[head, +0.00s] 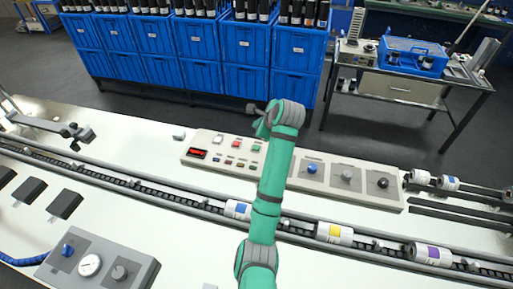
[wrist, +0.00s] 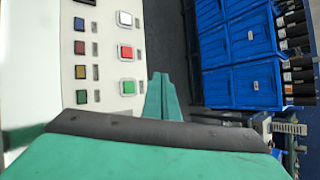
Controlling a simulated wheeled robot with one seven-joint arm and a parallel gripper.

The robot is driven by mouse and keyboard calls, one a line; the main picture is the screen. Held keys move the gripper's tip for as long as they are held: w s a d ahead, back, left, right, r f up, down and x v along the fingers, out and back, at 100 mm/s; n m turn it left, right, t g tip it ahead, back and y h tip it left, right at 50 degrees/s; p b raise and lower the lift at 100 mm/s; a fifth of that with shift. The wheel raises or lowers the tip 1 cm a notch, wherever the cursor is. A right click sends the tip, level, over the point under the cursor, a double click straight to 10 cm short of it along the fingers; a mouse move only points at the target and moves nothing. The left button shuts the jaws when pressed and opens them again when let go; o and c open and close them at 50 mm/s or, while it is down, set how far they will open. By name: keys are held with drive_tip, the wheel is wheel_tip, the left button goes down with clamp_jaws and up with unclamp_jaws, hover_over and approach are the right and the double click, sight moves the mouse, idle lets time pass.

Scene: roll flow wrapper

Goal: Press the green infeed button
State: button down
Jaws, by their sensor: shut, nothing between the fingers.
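The long beige control panel (head: 222,140) lies on the machine top and carries the buttons. A large square green button (head: 256,147) is near its back edge, just left of my arm; it also shows in the wrist view (wrist: 129,87), below a red button (wrist: 127,52). A smaller green button (wrist: 82,97) sits in the row of small buttons. I cannot read the labels to tell which is the infeed button. My gripper (wrist: 160,78) is shut and empty, beside the large green button and apart from it, over the panel's edge. In the head view my wrist partly hides it.
Round knobs, blue (head: 312,168), grey (head: 347,175) and black (head: 382,183), are on the panel's right part. A conveyor with labelled rolls (head: 333,233) runs in front. Blue crates (head: 247,50) with bottles stand behind, across a strip of floor.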

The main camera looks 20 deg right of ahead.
sight(258, 149)
drive_tip(key=shift+f, duration=4.4)
drive_tip(key=shift+f, duration=0.1)
drive_tip(key=shift+f, duration=0.35)
